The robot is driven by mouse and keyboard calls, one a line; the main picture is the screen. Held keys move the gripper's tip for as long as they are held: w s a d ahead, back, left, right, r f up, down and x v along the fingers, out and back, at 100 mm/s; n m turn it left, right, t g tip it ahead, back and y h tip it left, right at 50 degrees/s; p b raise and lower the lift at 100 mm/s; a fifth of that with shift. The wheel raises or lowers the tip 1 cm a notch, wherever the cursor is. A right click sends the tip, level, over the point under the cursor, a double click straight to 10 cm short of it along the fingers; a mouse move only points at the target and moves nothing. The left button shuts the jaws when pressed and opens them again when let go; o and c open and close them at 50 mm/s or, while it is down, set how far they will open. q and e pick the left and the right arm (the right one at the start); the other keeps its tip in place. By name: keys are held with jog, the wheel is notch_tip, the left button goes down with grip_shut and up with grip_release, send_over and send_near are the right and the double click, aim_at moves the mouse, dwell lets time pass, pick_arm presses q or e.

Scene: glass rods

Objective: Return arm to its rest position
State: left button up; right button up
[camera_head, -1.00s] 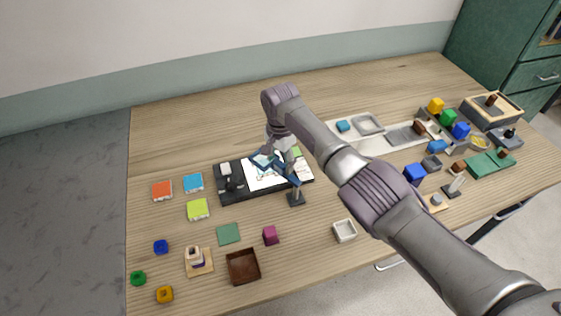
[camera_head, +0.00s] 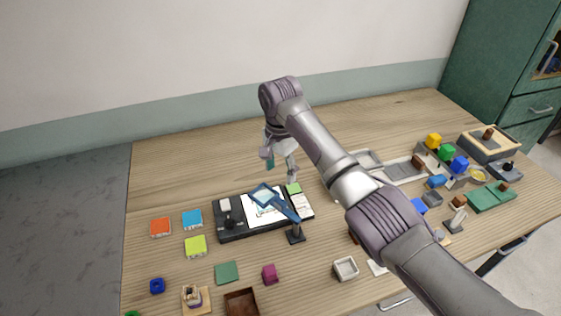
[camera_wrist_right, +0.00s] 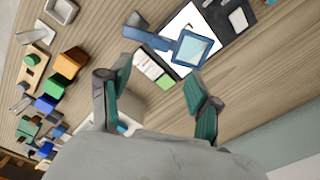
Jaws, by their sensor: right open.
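My right arm comes in from the lower right in the head view, and its gripper (camera_head: 281,162) hangs above the table behind the black tray (camera_head: 232,232). In the right wrist view the right gripper (camera_wrist_right: 160,88) has its two green-padded fingers spread apart with nothing between them. A blue magnifier-like tool (camera_head: 273,200) lies over the white sheet on the black tray, apart from the gripper. It also shows beyond the fingertips in the wrist view (camera_wrist_right: 160,39). My left gripper is not seen.
Orange (camera_head: 160,227), blue (camera_head: 192,219) and lime (camera_head: 196,246) blocks lie left of the tray. A brown box (camera_head: 241,303) and white dish (camera_head: 345,268) are in front. Coloured blocks and trays crowd the right side. The back left of the table (camera_head: 190,165) is clear.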

jog(key=shift+f, duration=0.1)
